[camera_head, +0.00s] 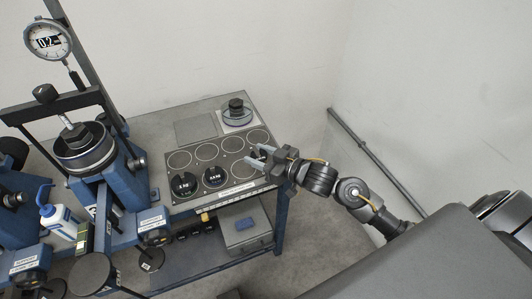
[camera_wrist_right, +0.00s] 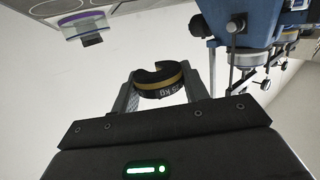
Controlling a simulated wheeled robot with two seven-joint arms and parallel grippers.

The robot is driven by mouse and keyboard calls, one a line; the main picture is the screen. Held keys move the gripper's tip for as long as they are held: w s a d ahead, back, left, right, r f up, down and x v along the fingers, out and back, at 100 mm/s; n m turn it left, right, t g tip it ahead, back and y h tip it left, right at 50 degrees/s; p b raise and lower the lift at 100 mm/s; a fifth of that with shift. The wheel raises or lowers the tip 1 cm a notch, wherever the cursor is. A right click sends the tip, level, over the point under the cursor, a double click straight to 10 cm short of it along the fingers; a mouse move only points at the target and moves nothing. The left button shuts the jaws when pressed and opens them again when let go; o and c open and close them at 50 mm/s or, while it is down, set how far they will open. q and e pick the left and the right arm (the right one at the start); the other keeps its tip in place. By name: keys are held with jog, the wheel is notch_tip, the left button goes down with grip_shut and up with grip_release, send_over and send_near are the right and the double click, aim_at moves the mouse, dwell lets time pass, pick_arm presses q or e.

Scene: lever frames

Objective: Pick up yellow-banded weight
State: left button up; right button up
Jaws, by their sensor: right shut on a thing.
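The yellow-banded weight (camera_wrist_right: 158,90) is a dark slotted disc with a yellow band around its side and pale lettering. In the right wrist view it sits between the two fingers of my right gripper (camera_wrist_right: 163,88), which is shut on it. In the head view my right gripper (camera_head: 258,157) is over the right edge of the panel with marked circles, coming in from the right. The weight is mostly hidden by the fingers there. Its height above the panel cannot be told. My left gripper is not in view.
The circled panel (camera_head: 212,139) carries two black weights (camera_head: 184,184) (camera_head: 215,176) at its front and a dish with a dark weight (camera_head: 237,110) at the back right. A blue lever frame (camera_head: 120,178) stands left. A grey box (camera_head: 245,228) is on the lower shelf.

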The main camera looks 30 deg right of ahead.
jog(key=s+a+r, duration=0.2)
jog(key=s+a, duration=0.1)
jog(key=shift+a+b, duration=0.2)
jog(key=shift+b, duration=0.1)
jog(key=shift+r, duration=0.15)
notch_tip(320, 180, up, 3)
jog(key=p, duration=0.4)
